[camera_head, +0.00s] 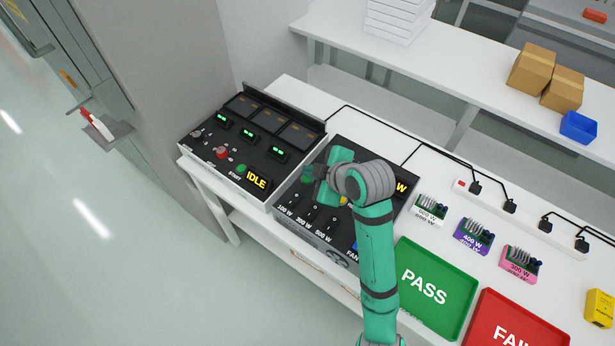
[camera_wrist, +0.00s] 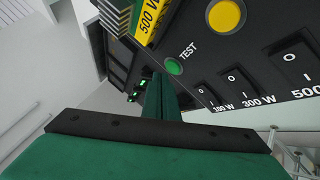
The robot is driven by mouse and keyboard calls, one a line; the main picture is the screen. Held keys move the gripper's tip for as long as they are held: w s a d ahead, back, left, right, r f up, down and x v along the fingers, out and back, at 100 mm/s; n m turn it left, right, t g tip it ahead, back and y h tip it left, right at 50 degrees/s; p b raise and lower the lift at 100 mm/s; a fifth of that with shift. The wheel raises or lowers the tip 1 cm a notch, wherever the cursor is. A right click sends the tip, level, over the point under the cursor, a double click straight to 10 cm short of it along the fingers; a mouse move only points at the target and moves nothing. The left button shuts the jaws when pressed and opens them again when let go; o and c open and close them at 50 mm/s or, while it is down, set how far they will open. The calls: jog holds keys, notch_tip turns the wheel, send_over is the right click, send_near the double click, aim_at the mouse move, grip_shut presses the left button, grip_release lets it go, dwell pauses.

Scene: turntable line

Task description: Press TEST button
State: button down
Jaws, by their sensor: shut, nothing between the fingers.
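The green round TEST button (camera_wrist: 173,67) shows in the wrist view on the black panel of the tester (camera_wrist: 270,45), with its TEST label beside it. My gripper (camera_wrist: 158,80) is shut and empty. Its green fingers point at the panel, with their tips close to the button's lower left in the picture; I cannot tell whether they touch. In the head view my gripper (camera_head: 308,174) is over the tester (camera_head: 283,212), and the hand and wrist hide much of its panel. I cannot separate the button from the green fingers there.
Rocker switches (camera_wrist: 292,57) and a yellow button (camera_wrist: 226,16) sit near the TEST button. A yellow 500 W part (camera_wrist: 150,20) stands beside it. An IDLE console (camera_head: 215,165) is at left; PASS tray (camera_head: 448,325), FAIL tray (camera_head: 485,335) and several modules (camera_head: 473,236) are at right.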

aim_at(310, 181)
jog(key=shift+f, duration=0.35)
jog(key=shift+f, duration=0.4)
dwell(0.6)
jog(key=shift+r, duration=0.8)
jog(key=shift+d, duration=0.15)
jog(key=shift+a+r, duration=0.25)
jog(key=shift+r, duration=0.55)
jog(key=shift+d+r, duration=0.15)
jog(key=shift+r, duration=1.6)
